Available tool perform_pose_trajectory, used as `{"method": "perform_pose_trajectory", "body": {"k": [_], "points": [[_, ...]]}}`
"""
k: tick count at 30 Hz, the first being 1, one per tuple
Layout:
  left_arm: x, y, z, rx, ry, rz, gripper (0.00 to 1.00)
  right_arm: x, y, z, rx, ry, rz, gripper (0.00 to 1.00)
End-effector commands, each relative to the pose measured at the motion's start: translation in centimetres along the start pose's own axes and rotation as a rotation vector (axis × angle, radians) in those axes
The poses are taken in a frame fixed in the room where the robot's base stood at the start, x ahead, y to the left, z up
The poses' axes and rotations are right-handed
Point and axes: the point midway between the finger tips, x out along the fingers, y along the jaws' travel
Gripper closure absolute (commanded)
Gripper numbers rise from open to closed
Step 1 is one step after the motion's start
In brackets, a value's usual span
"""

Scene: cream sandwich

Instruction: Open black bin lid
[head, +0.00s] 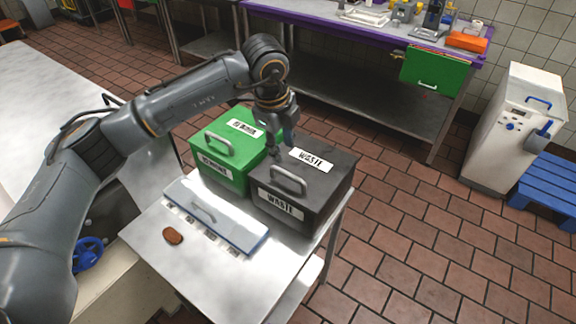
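The black bin (314,208) stands at the back right of a small metal table, with white "WASTE" labels on its front and lid. Its lid (325,175) looks shut, lying flat on the bin, with a grey handle (288,180) near the front left. My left gripper (280,150) points down over the left back part of the lid, just behind the handle and apparently apart from it. The fingers are small and dark here, so their opening is unclear. My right gripper is out of view.
A green bin (222,180) with a handle stands close on the left of the black bin. A flat, lidded tray (215,213) and a brown patty-like piece (173,236) lie in front on the table (185,268). Open floor lies to the right.

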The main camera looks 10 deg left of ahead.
Motion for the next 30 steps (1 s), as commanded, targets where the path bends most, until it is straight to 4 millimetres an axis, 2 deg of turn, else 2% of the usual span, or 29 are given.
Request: {"method": "perform_pose_trajectory", "body": {"k": [1,9,15,19,27,28,30], "points": [[0.9,0.1,-0.1,0.000,0.002,0.007,0.65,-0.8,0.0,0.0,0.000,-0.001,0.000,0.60],[6.5,0.1,-0.1,0.002,0.003,0.004,0.65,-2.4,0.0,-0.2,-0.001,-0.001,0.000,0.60],[9.1,0.0,-0.1,0.002,0.004,0.001,0.65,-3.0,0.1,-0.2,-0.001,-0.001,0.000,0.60],[9.9,0.0,-0.1,0.003,0.003,0.001,0.65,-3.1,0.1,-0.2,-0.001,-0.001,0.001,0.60],[10.1,0.0,-0.1,0.004,0.003,0.000,0.65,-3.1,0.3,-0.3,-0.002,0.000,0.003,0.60],[10.1,0.0,-0.2,0.004,0.003,0.000,0.69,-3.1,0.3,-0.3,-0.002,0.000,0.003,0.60],[10.1,0.0,-0.1,0.004,0.003,0.000,0.83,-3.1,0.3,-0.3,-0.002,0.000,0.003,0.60]]}}
